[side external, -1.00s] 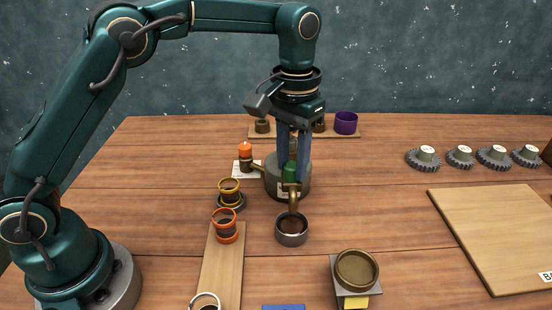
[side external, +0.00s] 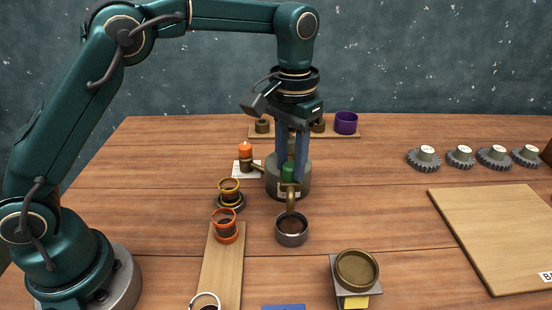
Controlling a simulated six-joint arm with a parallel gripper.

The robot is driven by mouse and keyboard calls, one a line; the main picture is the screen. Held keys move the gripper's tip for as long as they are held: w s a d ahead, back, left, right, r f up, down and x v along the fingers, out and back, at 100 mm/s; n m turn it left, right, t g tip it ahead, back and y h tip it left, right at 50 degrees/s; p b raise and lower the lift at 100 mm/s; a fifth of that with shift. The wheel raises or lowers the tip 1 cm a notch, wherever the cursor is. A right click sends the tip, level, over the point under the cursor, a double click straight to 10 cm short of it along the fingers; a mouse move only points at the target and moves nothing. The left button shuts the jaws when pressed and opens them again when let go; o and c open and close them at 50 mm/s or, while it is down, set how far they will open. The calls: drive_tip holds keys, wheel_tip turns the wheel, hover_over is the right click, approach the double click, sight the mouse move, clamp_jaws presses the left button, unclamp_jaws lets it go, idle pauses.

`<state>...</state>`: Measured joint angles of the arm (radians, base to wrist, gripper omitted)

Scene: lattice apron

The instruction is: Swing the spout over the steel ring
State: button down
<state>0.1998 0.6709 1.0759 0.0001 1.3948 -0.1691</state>
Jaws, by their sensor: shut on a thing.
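The spout (side external: 291,202) is a brass pipe reaching forward from a grey-brown round body (side external: 273,183). Its green knob (side external: 288,171) stands at its base, between my gripper's fingers. My gripper (side external: 290,170) points down and is shut on the green knob. The steel ring (side external: 292,231) is a grey cup-like ring on the table in front of the body. The spout's outer end appears to be over the ring's back part. The knob's far side is hidden by the fingers.
A brass arm with an orange knob (side external: 245,151) is at left of the body. Yellow (side external: 229,186) and orange (side external: 225,222) ringed pieces stand left of the steel ring. A brass dish (side external: 356,269) on a stand is front right. Several gears and a board (side external: 500,235) lie right.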

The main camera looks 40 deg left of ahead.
drive_tip(key=s+a+m, duration=0.1)
drive_tip(key=a+m, duration=0.8)
drive_tip(key=m, duration=0.4)
drive_tip(key=shift+s+a, duration=0.25)
drive_tip(key=shift+s, duration=0.1)
idle(0.4)
drive_tip(key=c, duration=0.5)
unclamp_jaws()
wheel_tip(320, 180, up, 5)
drive_tip(key=shift+r, duration=0.15)
